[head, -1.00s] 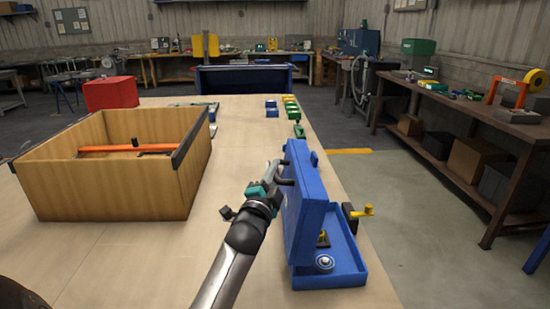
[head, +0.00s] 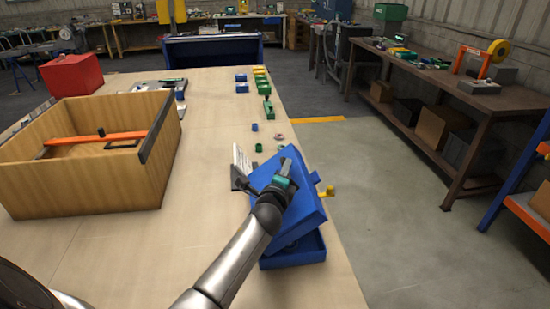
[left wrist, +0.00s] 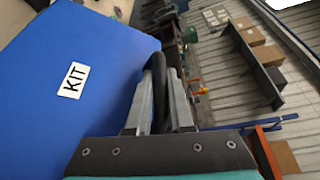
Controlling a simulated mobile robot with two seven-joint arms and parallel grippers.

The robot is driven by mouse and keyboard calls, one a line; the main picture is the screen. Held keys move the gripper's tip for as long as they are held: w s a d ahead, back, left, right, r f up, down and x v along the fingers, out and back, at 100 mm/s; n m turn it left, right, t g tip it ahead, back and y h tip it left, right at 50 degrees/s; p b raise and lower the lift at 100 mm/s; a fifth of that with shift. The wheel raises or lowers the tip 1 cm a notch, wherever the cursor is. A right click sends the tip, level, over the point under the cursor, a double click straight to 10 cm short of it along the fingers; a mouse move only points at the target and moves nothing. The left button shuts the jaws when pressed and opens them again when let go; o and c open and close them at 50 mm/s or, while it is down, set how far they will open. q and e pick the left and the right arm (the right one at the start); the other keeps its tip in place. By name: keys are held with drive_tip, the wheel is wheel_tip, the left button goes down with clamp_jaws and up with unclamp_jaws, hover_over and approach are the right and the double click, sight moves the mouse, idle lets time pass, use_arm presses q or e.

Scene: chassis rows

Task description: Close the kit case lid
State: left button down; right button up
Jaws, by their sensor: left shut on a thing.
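The blue kit case stands near the right edge of the table, with its lid (head: 309,209) tilted partway over the base (head: 305,252). In the left wrist view, the lid (left wrist: 55,105) carries a white KIT label (left wrist: 73,80). My left gripper (head: 286,166) is at the lid's upper end, shut on the black lid handle (left wrist: 159,85), which shows between its fingers in the left wrist view. A gap remains between lid and base at the front. The lid and arm hide most of the case's inside. My right gripper is not in view.
A yellow-handled part (head: 327,191) sticks out right of the case. A wooden crate (head: 85,185) with an orange bar stands on the left. Small green and blue parts (head: 268,111) lie behind the case. The table (head: 185,235) is clear between crate and case.

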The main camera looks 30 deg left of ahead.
sight(296, 179)
use_arm(q)
drive_tip(key=w+d+f+m, duration=0.1)
drive_tip(key=w+d+f+m+g, duration=0.1)
drive_tip(key=f, duration=0.1)
drive_tip(key=shift+w+d, duration=0.1)
drive_tip(key=shift+d, duration=0.15)
wheel_tip(296, 179, down, 6)
drive_tip(key=w+d+m+g+b, duration=0.1)
drive_tip(key=w+d+m+b, duration=0.1)
drive_tip(key=m+b, duration=0.1)
drive_tip(key=shift+d+f+g+y, duration=0.15)
drive_tip(key=shift+d+g+y, duration=0.15)
drive_tip(key=shift+g+y, duration=0.1)
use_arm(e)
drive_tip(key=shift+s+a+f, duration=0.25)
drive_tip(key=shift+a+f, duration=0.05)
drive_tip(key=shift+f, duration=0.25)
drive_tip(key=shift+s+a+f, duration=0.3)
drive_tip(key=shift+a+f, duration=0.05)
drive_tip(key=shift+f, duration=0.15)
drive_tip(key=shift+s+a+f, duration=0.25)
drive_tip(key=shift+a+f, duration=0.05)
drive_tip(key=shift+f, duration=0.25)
use_arm(q)
drive_tip(key=c, duration=0.8)
unclamp_jaws()
drive_tip(key=shift+c, duration=0.2)
drive_tip(key=shift+o, duration=0.2)
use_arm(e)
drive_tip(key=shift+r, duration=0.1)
